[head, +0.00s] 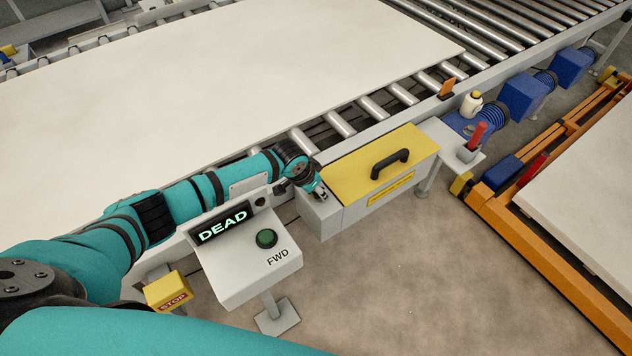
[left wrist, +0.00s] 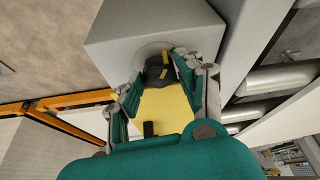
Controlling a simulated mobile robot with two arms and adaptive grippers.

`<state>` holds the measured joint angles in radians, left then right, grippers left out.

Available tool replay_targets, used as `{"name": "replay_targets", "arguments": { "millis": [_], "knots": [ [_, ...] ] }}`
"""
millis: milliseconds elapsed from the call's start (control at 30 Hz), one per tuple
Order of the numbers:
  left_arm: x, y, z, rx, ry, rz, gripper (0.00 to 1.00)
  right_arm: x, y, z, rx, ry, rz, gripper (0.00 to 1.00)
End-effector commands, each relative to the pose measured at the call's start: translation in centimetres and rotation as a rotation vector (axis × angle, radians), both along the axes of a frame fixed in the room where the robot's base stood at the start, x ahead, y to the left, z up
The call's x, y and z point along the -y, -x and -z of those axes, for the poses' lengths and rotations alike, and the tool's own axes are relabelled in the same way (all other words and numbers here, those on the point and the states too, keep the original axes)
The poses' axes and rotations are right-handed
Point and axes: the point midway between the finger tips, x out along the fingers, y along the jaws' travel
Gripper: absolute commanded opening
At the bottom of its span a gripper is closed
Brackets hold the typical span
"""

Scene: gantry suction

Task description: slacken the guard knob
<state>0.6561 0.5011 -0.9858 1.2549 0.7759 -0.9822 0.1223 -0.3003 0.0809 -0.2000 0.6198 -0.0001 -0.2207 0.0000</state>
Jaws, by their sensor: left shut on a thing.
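The guard knob (left wrist: 157,68) is a dark round knob with a yellow mark, on the grey end face of a housing. My left gripper (left wrist: 160,72) has its fingers on both sides of the knob and is shut on it. In the head view my left gripper (head: 318,193) is at the left end of the yellow guard cover (head: 350,165), and it hides the knob there. The cover lies closed on its grey box and has a black handle (head: 390,163). My right gripper is out of view.
A large pale board (head: 230,75) lies on rollers behind. Open floor is in front.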

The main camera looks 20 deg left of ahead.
Motion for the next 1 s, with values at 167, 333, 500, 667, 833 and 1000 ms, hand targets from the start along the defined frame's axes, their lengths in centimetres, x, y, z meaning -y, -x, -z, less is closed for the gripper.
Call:
{"name": "replay_targets", "arguments": {
  "millis": [167, 333, 500, 667, 833, 1000],
  "knots": [
    [0.02, -0.02, -0.26, 0.0, 0.0, -0.067, 0.06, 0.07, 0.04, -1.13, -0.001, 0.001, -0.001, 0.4],
    [0.03, -0.05, -0.14, 0.001, 0.0, -0.096, 0.06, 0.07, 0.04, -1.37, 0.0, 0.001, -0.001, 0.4],
    [0.03, -0.08, -0.09, 0.001, 0.0, -0.103, 0.06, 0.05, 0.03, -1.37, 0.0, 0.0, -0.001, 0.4],
    [0.03, -0.09, -0.09, 0.002, 0.001, -0.102, 0.06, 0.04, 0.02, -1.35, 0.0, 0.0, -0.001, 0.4],
    [0.03, -0.08, -0.09, 0.002, 0.0, -0.101, 0.51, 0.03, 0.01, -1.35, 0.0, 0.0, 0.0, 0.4],
    [0.03, -0.04, -0.05, 0.001, 0.0, -0.1, 0.61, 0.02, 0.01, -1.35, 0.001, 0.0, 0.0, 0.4]
  ]
}}
